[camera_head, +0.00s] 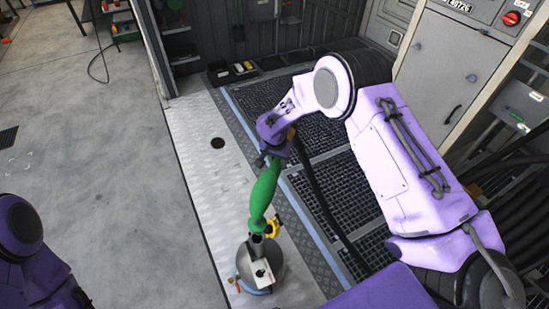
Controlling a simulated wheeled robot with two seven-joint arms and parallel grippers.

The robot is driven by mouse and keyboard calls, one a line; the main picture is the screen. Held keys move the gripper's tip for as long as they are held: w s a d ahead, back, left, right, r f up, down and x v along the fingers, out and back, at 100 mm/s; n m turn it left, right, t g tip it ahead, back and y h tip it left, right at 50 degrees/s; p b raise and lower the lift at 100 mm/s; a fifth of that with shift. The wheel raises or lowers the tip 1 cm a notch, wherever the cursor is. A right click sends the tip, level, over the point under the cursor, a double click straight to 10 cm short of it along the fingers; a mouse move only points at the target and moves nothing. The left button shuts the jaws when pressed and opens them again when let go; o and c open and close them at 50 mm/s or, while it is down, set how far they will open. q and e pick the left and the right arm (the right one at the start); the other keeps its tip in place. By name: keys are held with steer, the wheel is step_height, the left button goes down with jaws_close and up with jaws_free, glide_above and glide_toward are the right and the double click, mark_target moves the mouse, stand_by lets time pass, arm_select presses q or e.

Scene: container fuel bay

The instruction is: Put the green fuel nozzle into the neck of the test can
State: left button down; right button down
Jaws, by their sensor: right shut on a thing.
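The green fuel nozzle (265,193) hangs below my right gripper (275,150), which is shut on its upper end. The nozzle is slightly tilted, with its lower end over the test can (274,257). The can is grey and round and stands on the metal plate floor. A yellow part (273,228) shows beside the nozzle's lower end. The nozzle covers the can's neck, so I cannot tell whether the spout is inside it or just above. Only purple links of my left arm show at the lower left; its gripper is out of view.
A white box-like part (261,273) shows at the can's front. A black hose (318,190) runs down beside the nozzle over dark floor grating (345,185). A grey cabinet (440,75) stands at the upper right. The concrete floor (95,150) at left is mostly clear.

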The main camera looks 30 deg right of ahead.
steer(key=shift+w+d+f+m, duration=0.1)
steer(key=shift+w+f+m, duration=0.1)
steer(key=shift+f+m, duration=0.45)
steer(key=shift+d+f+b, duration=0.2)
steer(key=shift+f+b, duration=0.3)
steer(key=shift+f, duration=0.1)
step_height(320, 180, down, 3)
steer(key=shift+a+f+b, duration=0.1)
steer(key=shift+b, duration=1.15)
steer(key=shift+s+f+b, duration=0.1)
steer(key=shift+f+b, duration=0.35)
steer(key=shift+f, duration=0.35)
steer(key=shift+f, duration=0.25)
